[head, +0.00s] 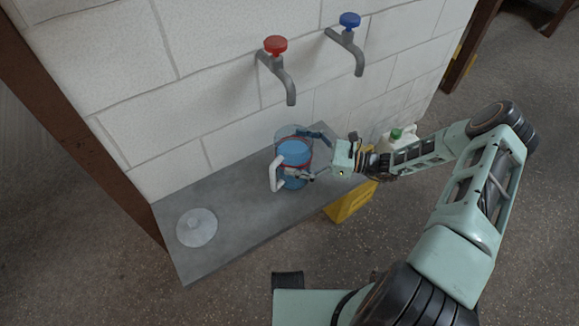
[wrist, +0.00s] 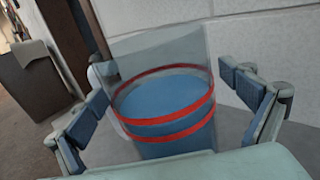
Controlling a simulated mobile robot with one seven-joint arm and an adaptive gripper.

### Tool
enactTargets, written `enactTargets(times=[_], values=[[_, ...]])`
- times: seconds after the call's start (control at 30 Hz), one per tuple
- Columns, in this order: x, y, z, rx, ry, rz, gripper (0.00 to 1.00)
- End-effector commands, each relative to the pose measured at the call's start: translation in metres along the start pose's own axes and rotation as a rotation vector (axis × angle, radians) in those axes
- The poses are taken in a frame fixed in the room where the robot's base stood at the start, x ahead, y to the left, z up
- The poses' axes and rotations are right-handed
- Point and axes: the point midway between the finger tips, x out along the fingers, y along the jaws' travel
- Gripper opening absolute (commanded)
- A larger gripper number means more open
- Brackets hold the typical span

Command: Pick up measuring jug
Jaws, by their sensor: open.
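The measuring jug (head: 293,152) stands upright on the grey bench below the taps. It is clear, with blue contents, red bands and a white handle (head: 274,173) on its left side in the head view. My gripper (head: 301,154) reaches in from the right, with a finger on either side of the jug. In the wrist view the jug (wrist: 165,110) fills the space between the open fingers of my gripper (wrist: 160,88). A gap shows on the right side; contact on the left cannot be told. The jug's base is hidden in the wrist view.
The grey bench (head: 235,203) runs along a white block wall (head: 215,90). A round pale lid (head: 196,228) lies at its left end. A red tap (head: 276,45) and a blue tap (head: 349,20) jut out above. A white container (head: 399,136) and a yellow object (head: 350,202) are at the right.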

Motion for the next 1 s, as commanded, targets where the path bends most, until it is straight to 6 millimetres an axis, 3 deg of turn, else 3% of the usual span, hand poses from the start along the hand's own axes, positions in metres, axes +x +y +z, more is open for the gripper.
enactTargets(times=[0.1,0.3,1.0], values=[[0.0103,-0.0002,-0.0002,0.0,0.0,-0.001,0.97],[0.0104,-0.0003,0.0003,0.0,0.0,-0.001,0.95],[0.01,-0.0002,0.0001,0.0,0.0,-0.001,0.18]])
